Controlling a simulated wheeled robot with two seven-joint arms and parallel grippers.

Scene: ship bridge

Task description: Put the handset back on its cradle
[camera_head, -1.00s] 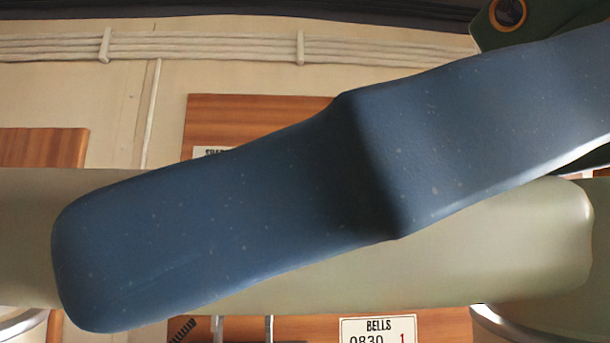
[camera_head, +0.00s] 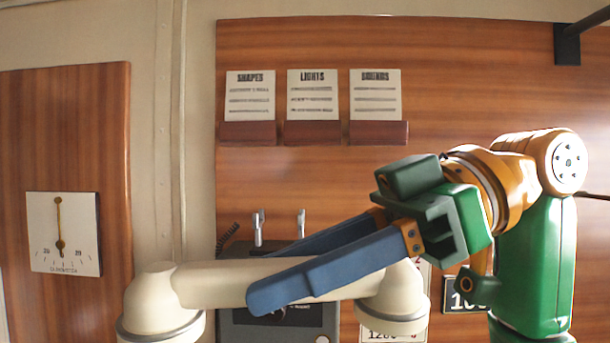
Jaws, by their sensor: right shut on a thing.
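The cream handset (camera_head: 225,284) lies level across the lower middle of the view, its two round end pieces turned downward. My right gripper (camera_head: 268,278) comes in from the right, with a green body and long blue fingers. It is shut on the handset's bar, one finger in front and one behind. The cradle shows as two upright metal prongs (camera_head: 258,228) above a dark grey box (camera_head: 240,328). The handset appears in front of the box; I cannot tell the gap. My left gripper is not in view.
A dark coiled cord (camera_head: 227,238) hangs left of the prongs. Three cards, including SHAPES (camera_head: 250,97), stand in holders on the wooden panel above. A dial (camera_head: 63,233) is at left. Number plates (camera_head: 462,298) are partly hidden behind my right arm. A dark bracket (camera_head: 567,45) is at upper right.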

